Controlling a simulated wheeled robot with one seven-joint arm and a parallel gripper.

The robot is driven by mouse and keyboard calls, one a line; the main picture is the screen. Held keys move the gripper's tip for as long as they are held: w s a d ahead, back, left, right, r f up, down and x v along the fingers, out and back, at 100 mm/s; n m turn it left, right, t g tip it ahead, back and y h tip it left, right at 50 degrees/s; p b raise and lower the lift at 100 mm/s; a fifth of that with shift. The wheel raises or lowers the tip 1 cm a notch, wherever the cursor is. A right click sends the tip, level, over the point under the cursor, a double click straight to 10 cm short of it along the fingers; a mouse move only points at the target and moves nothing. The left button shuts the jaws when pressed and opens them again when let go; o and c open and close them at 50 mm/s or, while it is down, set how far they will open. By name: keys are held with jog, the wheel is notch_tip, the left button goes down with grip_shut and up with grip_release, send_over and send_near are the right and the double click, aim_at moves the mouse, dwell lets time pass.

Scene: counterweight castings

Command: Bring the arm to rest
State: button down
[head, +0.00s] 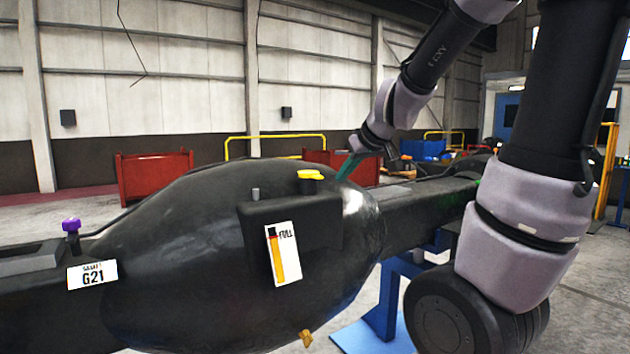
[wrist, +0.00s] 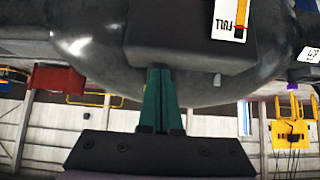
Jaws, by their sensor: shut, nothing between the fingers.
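My gripper (wrist: 160,75) shows in the wrist view with its two green fingers together, shut and empty. In the head view the gripper (head: 347,166) is partly hidden behind the top right of a large black casting (head: 180,250). My arm reaches in from the upper right. In the wrist view, which looks upside down, the casting (wrist: 85,35) fills the top, and the fingertips are close to its dark box. I cannot tell whether they touch it.
The casting carries a yellow cap (head: 311,175), a "FULL" label (head: 283,254), a "G21" tag (head: 92,274) and a purple knob (head: 71,225). A blue stand (head: 383,310) is beneath. Red bins (head: 153,178) and yellow rails (head: 275,137) stand behind. Open floor shows at far left.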

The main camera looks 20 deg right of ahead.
jog(key=s+a+r+m, duration=0.1)
jog(key=s+r+m, duration=0.1)
jog(key=s, duration=0.6)
jog(key=s+a+r+m+g, duration=0.1)
jog(key=s+a+r+m, duration=0.1)
jog(key=s+m, duration=0.3)
jog(key=s, duration=0.4)
jog(key=shift+m+g+h, duration=0.3)
jog(key=shift+h, duration=0.1)
jog(key=shift+s, duration=0.1)
